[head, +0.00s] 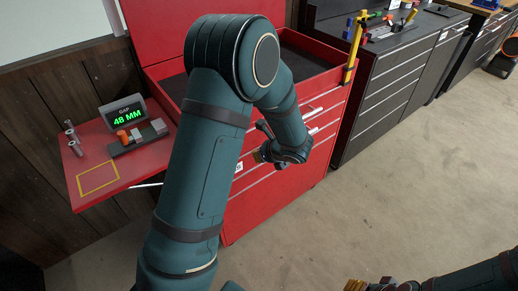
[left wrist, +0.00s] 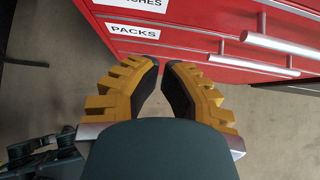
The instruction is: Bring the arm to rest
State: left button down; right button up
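My left arm rises from the bottom of the head view, bends at the top and reaches down to the front of the red tool cart (head: 250,207). My left gripper (head: 262,156) is partly hidden by its own wrist there. In the left wrist view its yellow fingers (left wrist: 161,64) stand a small gap apart, with nothing seen between them. They are near the drawer labelled PACKS (left wrist: 175,52), apparently not touching it. My right gripper (head: 368,286) is at the bottom edge of the head view, mostly cut off; its opening cannot be told.
Dark cabinets (head: 390,85) stand right. Floor (head: 400,180) is clear in front.

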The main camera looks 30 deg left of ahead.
pick_arm(q)
jog(key=s+d+f+n+h, duration=0.6)
jog(key=s+d+f+n, duration=0.1)
jog(key=d+n, duration=0.4)
jog(key=s+d+f+n+g+h, duration=0.1)
jog(key=s+d+f+n+h, duration=0.5)
jog(key=s+d+f+n, duration=0.2)
jog(key=s+d+n, duration=0.2)
jog(key=d+n, duration=0.1)
jog(key=n, duration=0.1)
jog(key=shift+s+d+f+n, duration=0.2)
jog(key=shift+s+n, duration=0.1)
jog(key=shift+n, duration=0.1)
